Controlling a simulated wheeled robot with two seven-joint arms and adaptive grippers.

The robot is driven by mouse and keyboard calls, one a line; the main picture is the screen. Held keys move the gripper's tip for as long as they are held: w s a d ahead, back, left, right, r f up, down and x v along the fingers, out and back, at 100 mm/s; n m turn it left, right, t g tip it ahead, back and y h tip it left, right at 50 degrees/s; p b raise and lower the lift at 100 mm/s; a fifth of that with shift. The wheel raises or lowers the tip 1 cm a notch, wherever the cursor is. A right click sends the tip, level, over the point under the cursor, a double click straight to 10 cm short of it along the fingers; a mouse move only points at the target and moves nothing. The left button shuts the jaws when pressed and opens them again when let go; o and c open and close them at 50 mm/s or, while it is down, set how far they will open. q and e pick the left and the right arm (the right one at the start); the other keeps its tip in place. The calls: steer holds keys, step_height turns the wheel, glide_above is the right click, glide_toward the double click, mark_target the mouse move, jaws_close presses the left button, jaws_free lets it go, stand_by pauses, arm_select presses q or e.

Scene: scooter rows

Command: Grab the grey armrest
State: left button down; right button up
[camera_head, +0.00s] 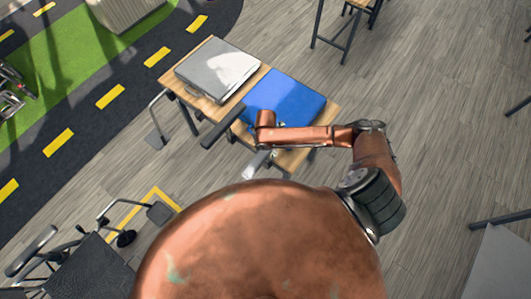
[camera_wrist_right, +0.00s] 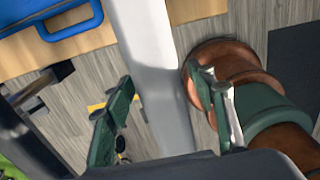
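The grey armrest (camera_wrist_right: 154,60) appears to be the long pale grey bar in the right wrist view, running between the fingers of my right gripper (camera_wrist_right: 163,85). One green finger is on each side; the fingers are spread, and I cannot tell whether they touch the bar. In the head view, a pale grey piece (camera_head: 257,162) shows at the near edge of the desk, below my copper right forearm, which hides most of my right gripper. A dark grey bar (camera_head: 222,126) lies left of it. My left gripper is not in view.
A wooden desk (camera_head: 204,101) holds a blue case (camera_head: 285,96) and a grey folder-like item (camera_head: 205,65). A dark-seated wheeled chair (camera_head: 88,267) stands at lower left. A pale table corner (camera_head: 503,262) is at lower right. The wooden floor at right is mostly clear.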

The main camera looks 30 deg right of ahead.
jaws_close()
stand_by(0.4)
